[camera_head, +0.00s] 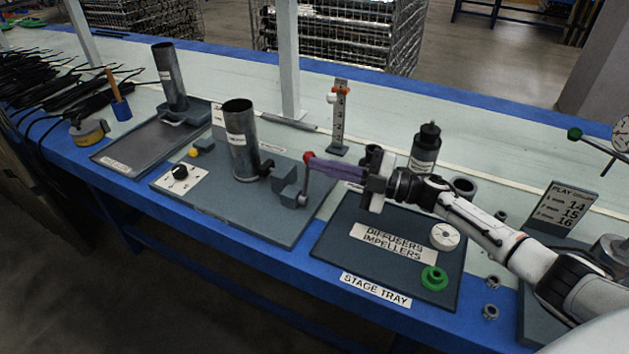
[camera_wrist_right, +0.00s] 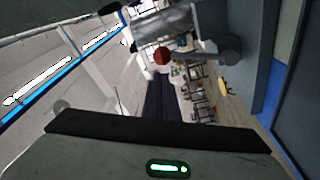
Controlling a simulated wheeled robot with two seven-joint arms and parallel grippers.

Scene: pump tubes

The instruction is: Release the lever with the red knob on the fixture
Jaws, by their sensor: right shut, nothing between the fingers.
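The fixture (camera_head: 255,205) is a grey plate with an upright metal tube (camera_head: 241,140) held in a clamp block. At its right end a lever (camera_head: 304,181) stands about upright from its pivot, with a red knob (camera_head: 308,157) on top. My right gripper (camera_head: 317,163) comes in from the right, fingers closed and empty. Its tips are right beside the knob; I cannot tell whether they touch. In the right wrist view the knob (camera_wrist_right: 161,56) shows just beyond the dark fingertips (camera_wrist_right: 158,82), with the lever running right from it. My left gripper is not in view.
The stage tray (camera_head: 330,252) lies below my right arm, with a green ring (camera_head: 434,278) and a white disc (camera_head: 445,236). A numbered post (camera_head: 339,118) stands behind the lever. A dark bottle (camera_head: 426,150) stands behind my right wrist. Another tube (camera_head: 170,78) stands further left.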

